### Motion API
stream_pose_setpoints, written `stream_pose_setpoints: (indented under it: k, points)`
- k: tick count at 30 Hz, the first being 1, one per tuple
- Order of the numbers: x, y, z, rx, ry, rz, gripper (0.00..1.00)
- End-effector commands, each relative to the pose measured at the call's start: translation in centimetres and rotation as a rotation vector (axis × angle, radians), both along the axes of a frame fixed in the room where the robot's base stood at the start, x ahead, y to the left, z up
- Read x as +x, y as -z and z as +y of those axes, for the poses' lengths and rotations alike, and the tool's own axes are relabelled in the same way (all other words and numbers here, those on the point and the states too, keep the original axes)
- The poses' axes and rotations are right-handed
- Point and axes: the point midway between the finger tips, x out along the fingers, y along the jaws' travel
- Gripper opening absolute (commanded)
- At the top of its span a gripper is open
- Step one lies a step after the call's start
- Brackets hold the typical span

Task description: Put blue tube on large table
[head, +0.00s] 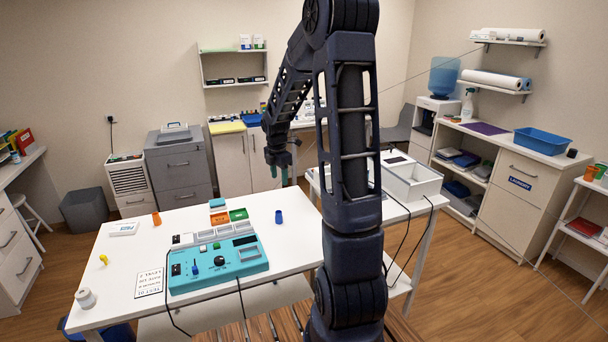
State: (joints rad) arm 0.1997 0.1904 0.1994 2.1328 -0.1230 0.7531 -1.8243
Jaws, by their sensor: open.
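A small blue tube (279,217) stands upright on the large white table (140,288), near its back right part. My gripper (279,172) hangs from my dark arm, pointing down, above and behind the blue tube in the picture. It is open, with nothing visible between its fingers. The gripper and the tube are clearly apart.
A teal device (217,262) with knobs and cables sits mid-table. Orange and green trays (238,215) lie behind it. A side table with a white bin (411,182) stands right. The table's front right is clear.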

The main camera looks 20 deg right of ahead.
Motion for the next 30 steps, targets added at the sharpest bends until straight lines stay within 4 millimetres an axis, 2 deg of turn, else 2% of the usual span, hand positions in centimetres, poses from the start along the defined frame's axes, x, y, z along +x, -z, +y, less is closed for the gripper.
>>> stream_pose_setpoints:
  k: [1, 6, 15, 21, 30]
  points:
    - [-1.0, -1.5, 0.1, -0.002, 0.062, -0.019, 0.50]
    - [-4.7, -5.5, 0.5, 0.009, 0.302, -0.073, 0.50]
    - [-11.7, -11.0, 1.1, 0.071, 0.727, -0.167, 0.50]
    - [-16.7, -13.6, 1.4, 0.140, 1.007, -0.223, 0.50]
    - [-24.1, -16.0, 1.8, 0.286, 1.420, -0.276, 0.50]
